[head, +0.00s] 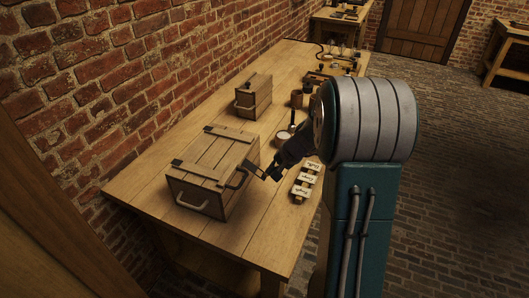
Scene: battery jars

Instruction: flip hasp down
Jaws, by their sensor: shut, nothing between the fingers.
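A large wooden chest (196,195) with a planked lid (210,155) sits on the near part of the workbench, its lid lying closed. Dark metal fittings show at the lid's near corners, one at the left (177,163) and one at the right (222,182). A thin dark strap, perhaps the hasp (252,167), juts out by the chest's right side, close to my gripper; its exact angle is hard to make out. My gripper (268,175) is shut and empty, just right of the chest. I cannot tell whether it touches the strap.
White-labelled blocks (305,181) lie right of the gripper. A smaller chest (253,98), a round pale dish (283,138) and dark jars stand farther back. The near bench top (255,235) is clear.

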